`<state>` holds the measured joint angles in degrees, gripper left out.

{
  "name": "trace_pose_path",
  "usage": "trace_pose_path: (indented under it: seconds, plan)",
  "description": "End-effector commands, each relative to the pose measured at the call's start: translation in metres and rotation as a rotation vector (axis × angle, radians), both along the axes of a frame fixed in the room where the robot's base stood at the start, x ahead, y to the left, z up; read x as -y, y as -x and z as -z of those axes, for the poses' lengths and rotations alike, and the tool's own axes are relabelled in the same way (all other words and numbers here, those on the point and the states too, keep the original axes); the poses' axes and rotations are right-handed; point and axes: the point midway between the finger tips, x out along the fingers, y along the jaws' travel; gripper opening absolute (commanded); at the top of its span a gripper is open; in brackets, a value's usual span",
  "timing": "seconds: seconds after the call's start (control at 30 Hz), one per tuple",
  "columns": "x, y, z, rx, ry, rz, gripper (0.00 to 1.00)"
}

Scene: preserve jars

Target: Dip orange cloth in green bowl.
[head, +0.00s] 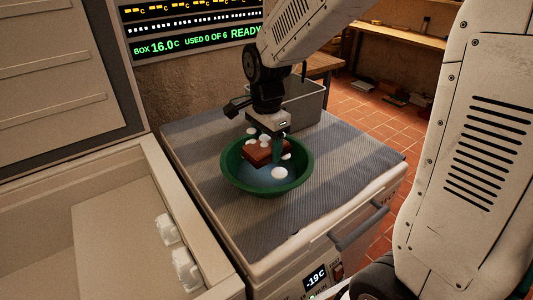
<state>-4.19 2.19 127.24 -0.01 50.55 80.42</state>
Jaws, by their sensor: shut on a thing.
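The green bowl (234,178) stands on the striped grey mat and holds bluish water. A folded orange-brown cloth (258,156) is inside the bowl's outline, at or just above the water; I cannot tell whether it touches the water. My gripper (266,145) points down over the bowl and is shut on the cloth. Its fingers partly hide the cloth's upper side. Several white blobs lie around and on the cloth, and one (279,172) is in the water.
The striped mat (345,160) covers the top of a white unit with a handle (358,228). A grey bin (305,103) stands behind the bowl. An open white chest (110,215) is at left. The mat is clear right of the bowl.

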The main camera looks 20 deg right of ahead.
Motion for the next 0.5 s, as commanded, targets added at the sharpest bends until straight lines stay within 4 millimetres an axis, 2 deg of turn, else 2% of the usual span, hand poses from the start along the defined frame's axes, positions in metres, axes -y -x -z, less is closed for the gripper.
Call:
trace_pose_path:
  seconds: [0.5]
  plan:
    - [0.0, 0.0, -0.053, 0.002, 0.0, 0.0, 0.36]
